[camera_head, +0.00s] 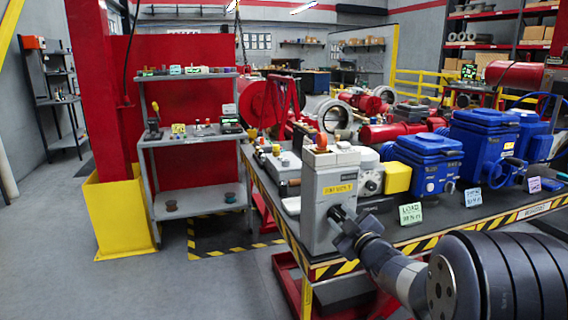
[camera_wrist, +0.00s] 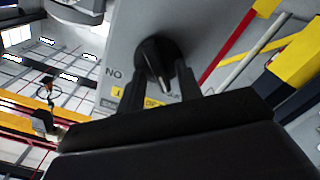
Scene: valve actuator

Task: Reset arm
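My gripper (camera_head: 348,222) is in front of the lower right part of a grey control box (camera_head: 322,218) at the front corner of the workbench. The box has a yellow label (camera_head: 339,188) and an orange-red knob (camera_head: 321,141) on top. In the wrist view, my gripper (camera_wrist: 159,92) has its two dark fingers spread apart. A round black rotary knob (camera_wrist: 157,58) with a pale pointer mark sits on the grey panel just beyond the fingertips. Letters reading "NO" show to its left. No contact between fingers and knob is clear.
The workbench (camera_head: 463,219) with a yellow-black striped edge carries blue actuators (camera_head: 425,160), a yellow block (camera_head: 397,178) and small signs. A grey shelf cart (camera_head: 193,142) and a red column with a yellow base (camera_head: 117,215) stand left. The floor between is open.

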